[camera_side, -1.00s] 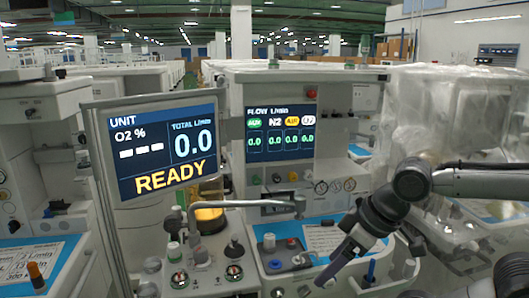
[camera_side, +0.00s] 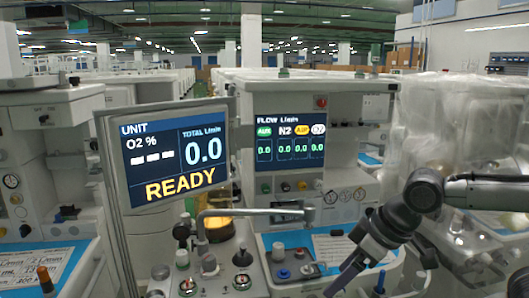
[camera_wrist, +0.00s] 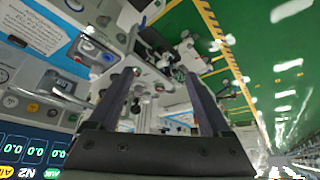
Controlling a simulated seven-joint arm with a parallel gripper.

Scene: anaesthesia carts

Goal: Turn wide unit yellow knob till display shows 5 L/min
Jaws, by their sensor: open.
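The front display (camera_side: 170,155) reads UNIT, O2 % with dashes, TOTAL L/min 0.0 and READY. The flow display (camera_side: 290,140) behind it shows several 0.0 values; part of it appears upside down in the wrist view (camera_wrist: 30,145). No clearly yellow knob can be made out in the side view. A small yellow round part (camera_wrist: 32,107) shows on the panel in the wrist view; I cannot tell if it is a knob.
A bent metal arm (camera_side: 255,213) crosses before the panel. Several knobs (camera_side: 208,264) stand below the front display. An orange-topped knob (camera_side: 43,275) is far left. A plastic-covered unit (camera_side: 455,140) is at right.

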